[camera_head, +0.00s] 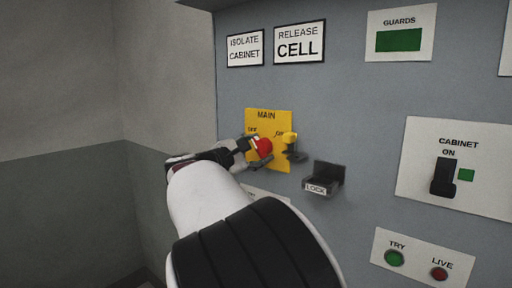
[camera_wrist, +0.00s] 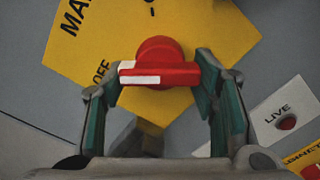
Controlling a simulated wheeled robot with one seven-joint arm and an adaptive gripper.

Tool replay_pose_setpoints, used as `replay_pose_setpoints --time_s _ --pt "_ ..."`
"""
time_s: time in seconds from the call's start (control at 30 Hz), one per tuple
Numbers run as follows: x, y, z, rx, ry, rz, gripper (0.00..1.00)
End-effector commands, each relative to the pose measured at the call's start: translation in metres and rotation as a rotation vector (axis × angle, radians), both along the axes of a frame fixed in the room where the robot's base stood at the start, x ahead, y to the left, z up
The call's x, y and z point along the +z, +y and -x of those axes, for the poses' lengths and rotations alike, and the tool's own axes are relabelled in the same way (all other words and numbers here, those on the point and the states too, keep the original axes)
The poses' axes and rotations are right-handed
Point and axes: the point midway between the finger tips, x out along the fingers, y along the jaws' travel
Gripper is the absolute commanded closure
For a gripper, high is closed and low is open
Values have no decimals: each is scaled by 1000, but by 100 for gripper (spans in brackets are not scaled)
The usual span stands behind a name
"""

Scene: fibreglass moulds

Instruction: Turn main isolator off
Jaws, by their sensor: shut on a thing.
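The main isolator is a red rotary handle (camera_head: 264,147) on a yellow plate (camera_head: 283,118) marked MAIN, with OFF at its left and ON at its right. In the wrist view the red handle (camera_wrist: 178,74) is a bar with a white stripe on its left half. That end lies close to the word OFF on the yellow plate (camera_wrist: 205,30). My gripper (camera_head: 259,151) is shut on the handle; its green-padded fingers, seen in the wrist view (camera_wrist: 159,76), stand at both ends of the bar. My fingers hide part of the plate in the head view.
A dark LOCK bracket (camera_head: 323,181) juts out at lower right. The CABINET switch (camera_head: 444,177) and the TRY (camera_head: 394,258) and LIVE (camera_head: 439,274) buttons are farther right. Left of the cabinet is bare wall.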

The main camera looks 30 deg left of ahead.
Motion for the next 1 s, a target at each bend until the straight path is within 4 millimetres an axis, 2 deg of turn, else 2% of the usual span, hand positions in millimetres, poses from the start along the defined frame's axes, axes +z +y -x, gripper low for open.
replay_pose_setpoints --time_s 0.33,0.9,0.93,1.0 --pt "-3 1 2 3 16 143 75" --pt "-4 1 2 3 19 172 75" --pt "-4 1 2 3 19 172 40" --pt "-4 1 2 3 19 172 26"
